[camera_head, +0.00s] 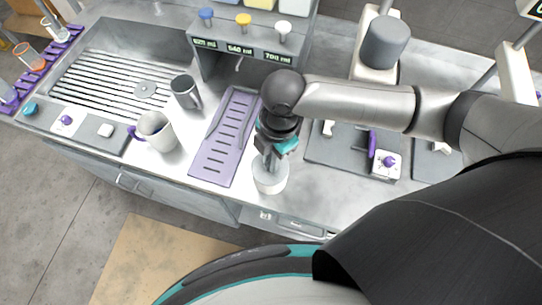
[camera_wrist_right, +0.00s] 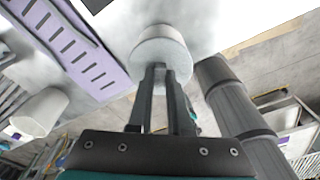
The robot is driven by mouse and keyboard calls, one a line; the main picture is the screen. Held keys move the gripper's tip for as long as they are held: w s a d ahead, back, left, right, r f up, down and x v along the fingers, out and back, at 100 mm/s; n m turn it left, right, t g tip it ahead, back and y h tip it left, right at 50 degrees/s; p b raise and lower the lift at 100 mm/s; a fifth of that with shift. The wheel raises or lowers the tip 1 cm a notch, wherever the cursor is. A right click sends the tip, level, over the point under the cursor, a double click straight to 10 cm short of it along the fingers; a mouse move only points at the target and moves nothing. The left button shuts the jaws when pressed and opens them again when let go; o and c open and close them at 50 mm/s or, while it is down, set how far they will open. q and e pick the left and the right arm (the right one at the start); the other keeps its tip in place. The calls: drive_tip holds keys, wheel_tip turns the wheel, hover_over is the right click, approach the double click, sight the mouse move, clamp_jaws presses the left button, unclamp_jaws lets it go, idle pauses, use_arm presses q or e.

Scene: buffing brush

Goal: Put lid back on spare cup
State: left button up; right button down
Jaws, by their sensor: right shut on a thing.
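My right gripper (camera_head: 270,160) points down over the counter near its front edge. Its two fingers, seen in the right wrist view (camera_wrist_right: 165,80), are close together and shut on the top of a white round piece, likely the lid (camera_head: 270,181). This piece also fills the upper middle of the wrist view (camera_wrist_right: 160,44). The fingers hide its grip point, and I cannot tell whether a cup is under it. A white cup with a purple handle (camera_head: 158,131) stands open to the left. A grey metal cup (camera_head: 186,92) stands behind it. My left gripper is not in view.
A purple slotted drip mat (camera_head: 212,165) lies just left of my gripper. A sink with a ribbed rack (camera_head: 110,85) is at the far left. A dispenser with coloured knobs (camera_head: 243,20) stands behind. A dark tray (camera_head: 325,150) lies to the right.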

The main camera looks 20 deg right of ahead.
drive_tip(key=shift+p, duration=0.4)
drive_tip(key=shift+f+p, duration=0.15)
drive_tip(key=shift+p, duration=0.2)
idle(1.0)
drive_tip(key=shift+p, duration=0.4)
idle(0.4)
drive_tip(key=c, duration=0.8)
unclamp_jaws()
drive_tip(key=shift+o, duration=0.4)
drive_tip(key=o, duration=0.4)
drive_tip(key=shift+o, duration=0.2)
